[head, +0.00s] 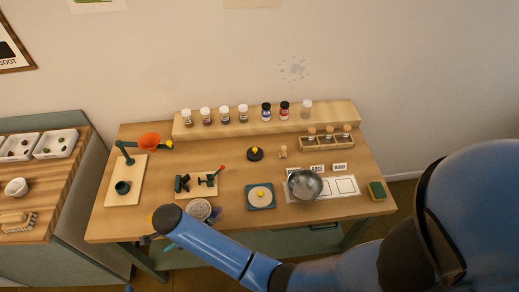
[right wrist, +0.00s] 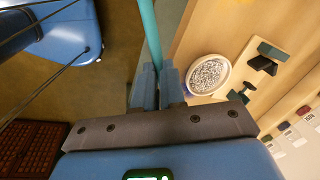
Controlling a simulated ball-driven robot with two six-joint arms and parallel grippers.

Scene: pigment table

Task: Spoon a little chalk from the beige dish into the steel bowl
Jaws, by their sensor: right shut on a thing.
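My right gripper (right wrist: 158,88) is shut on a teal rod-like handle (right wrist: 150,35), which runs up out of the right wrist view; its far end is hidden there. A pale beige-rimmed dish (right wrist: 228,69) with speckled grey-white contents lies beside the gripper, apart from it. In the head view this dish (head: 199,210) is near the table's front edge, just right of my right arm's dark wrist end. The round steel bowl (head: 305,184) stands farther right and looks empty.
A teal plate with a cream disc (head: 260,196) lies between dish and bowl. Black clamp-like tools (head: 196,183) stand behind the dish. Jars line the back shelf (head: 265,123). A sponge (head: 377,191) is at right.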

